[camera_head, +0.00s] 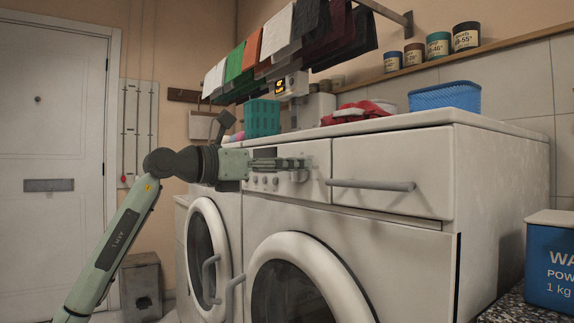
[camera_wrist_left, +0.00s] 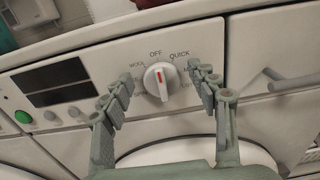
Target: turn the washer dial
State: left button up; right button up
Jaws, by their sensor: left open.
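The washer dial (camera_wrist_left: 160,80) is a round white knob with a light grip bar and a red mark near its middle. It sits on the white washer panel, with OFF printed above it, QUICK to its upper right and a partly covered label to its left. My left gripper (camera_wrist_left: 159,72) is open, one finger on each side of the dial; contact is not clear. In the head view my left gripper (camera_head: 290,163) lies across the front panel of the washer (camera_head: 390,145) and mostly hides the dial. My right gripper is in neither view.
Right of the dial is a drawer with a grey handle (camera_head: 372,185). A dark display (camera_wrist_left: 50,77) and small buttons are on its left. Round washer doors (camera_head: 300,255) are below. A teal basket (camera_head: 262,118), red cloth (camera_head: 358,112) and blue basket (camera_head: 445,96) are on top.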

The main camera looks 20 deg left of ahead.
pick_arm(q)
jog(key=shift+c, duration=0.2)
jog(key=c, duration=1.1)
jog(key=shift+s+d+f+m, duration=0.1)
jog(key=shift+s+d+m, duration=0.05)
jog(key=shift+m, duration=1.8)
jog(key=shift+s+d+f+m, duration=0.1)
jog(key=shift+d+m, duration=0.05)
jog(key=shift+m, duration=1.8)
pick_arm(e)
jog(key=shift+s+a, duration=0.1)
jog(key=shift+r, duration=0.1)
